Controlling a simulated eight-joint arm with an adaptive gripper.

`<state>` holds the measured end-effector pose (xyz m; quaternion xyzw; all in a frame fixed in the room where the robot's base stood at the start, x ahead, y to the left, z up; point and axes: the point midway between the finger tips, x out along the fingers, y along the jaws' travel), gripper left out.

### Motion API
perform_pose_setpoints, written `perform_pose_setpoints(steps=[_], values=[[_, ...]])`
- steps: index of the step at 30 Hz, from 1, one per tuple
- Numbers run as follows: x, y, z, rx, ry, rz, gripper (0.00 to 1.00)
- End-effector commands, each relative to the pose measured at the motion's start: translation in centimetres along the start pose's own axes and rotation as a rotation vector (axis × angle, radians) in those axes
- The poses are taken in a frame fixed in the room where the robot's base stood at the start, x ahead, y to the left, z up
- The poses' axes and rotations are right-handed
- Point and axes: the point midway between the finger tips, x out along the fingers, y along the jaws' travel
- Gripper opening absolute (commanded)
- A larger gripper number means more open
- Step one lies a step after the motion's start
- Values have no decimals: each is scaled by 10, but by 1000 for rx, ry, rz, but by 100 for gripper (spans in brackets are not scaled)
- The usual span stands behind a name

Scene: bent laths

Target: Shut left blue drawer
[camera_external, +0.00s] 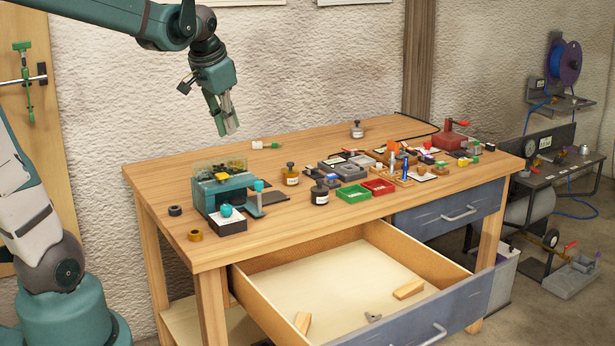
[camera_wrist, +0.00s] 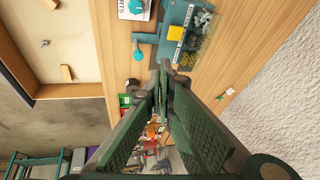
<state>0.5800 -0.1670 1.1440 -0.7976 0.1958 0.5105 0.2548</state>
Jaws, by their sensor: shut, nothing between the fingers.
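The left blue drawer (camera_external: 462,305) is pulled far out from under the wooden workbench in the external view. Its blue-grey front with a metal handle (camera_external: 433,334) faces the lower right and is partly cut off by the picture edge. Wooden blocks (camera_external: 408,289) and a small grey piece (camera_external: 373,317) lie inside. The drawer's pale inside (camera_wrist: 60,30) shows at the upper left of the wrist view. My gripper (camera_external: 230,128) is shut and empty. It hangs above the back left of the bench, well away from the drawer, and its fingertips (camera_wrist: 163,70) meet in the wrist view.
A second blue drawer (camera_external: 450,213) on the right is shut. A teal machine (camera_external: 226,190), bottles, red and green trays (camera_external: 353,194) and small parts crowd the bench top (camera_external: 160,180). The space above the open drawer is clear. A metal side table (camera_external: 560,165) stands at right.

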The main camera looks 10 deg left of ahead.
Motion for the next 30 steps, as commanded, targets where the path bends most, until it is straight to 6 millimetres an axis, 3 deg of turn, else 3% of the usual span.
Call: perform_pose_setpoints(steps=[3, 17, 30], values=[[5, 12, -27, 70, -16, 11, 0], [31, 72, -116, 335, -76, 48, 0], [64, 152, -193, 587, -129, 77, 0]])
